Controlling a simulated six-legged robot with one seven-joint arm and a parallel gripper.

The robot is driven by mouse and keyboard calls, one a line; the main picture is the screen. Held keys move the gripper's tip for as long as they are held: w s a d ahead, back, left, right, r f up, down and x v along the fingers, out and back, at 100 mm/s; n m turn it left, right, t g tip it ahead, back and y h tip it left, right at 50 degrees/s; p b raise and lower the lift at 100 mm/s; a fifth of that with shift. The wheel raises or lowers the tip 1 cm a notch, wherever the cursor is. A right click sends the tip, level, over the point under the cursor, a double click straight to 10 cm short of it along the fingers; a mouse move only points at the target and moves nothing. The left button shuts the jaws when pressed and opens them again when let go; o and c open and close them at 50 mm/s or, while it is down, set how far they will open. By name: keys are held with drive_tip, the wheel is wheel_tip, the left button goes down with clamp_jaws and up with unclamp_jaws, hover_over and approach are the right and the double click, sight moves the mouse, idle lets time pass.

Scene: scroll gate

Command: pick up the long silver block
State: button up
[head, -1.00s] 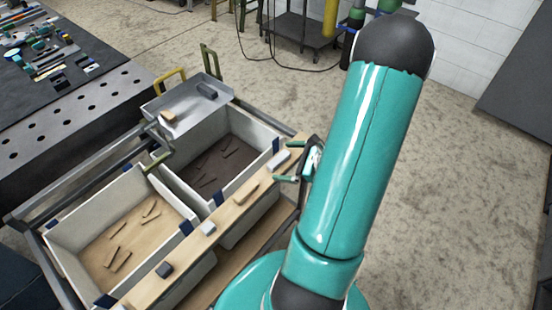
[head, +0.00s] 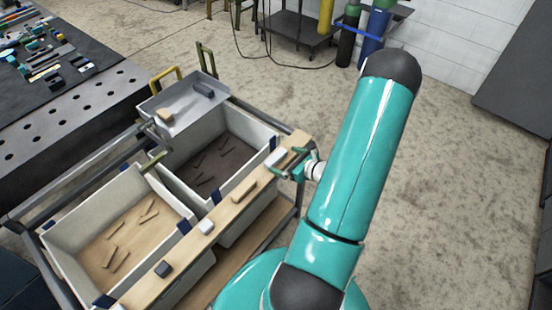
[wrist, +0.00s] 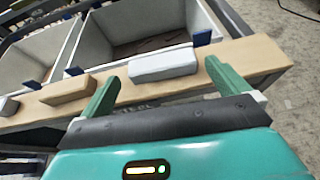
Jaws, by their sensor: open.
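The long silver block (wrist: 163,64) lies on the wooden plank (wrist: 265,55) in the wrist view. It shows between the two green fingers of my open gripper (wrist: 160,76), and no finger visibly grips it. In the head view the silver block (head: 277,157) is near the far right end of the plank, partly hidden by my gripper (head: 286,163). I cannot tell whether a finger touches it.
A long wooden block (head: 245,189), a small silver block (head: 207,226) and a dark block (head: 163,268) sit along the plank. Two white bins (head: 55,225) with thin pieces inside stand behind it. A grey tray (head: 180,117) holds two blocks. Floor to the right is clear.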

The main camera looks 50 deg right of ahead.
sight(277, 157)
drive_tip(key=x, duration=0.5)
drive_tip(key=shift+s+f, duration=0.1)
drive_tip(key=c, duration=0.9)
drive_tip(key=shift+o, duration=0.2)
drive_tip(key=shift+d, duration=0.1)
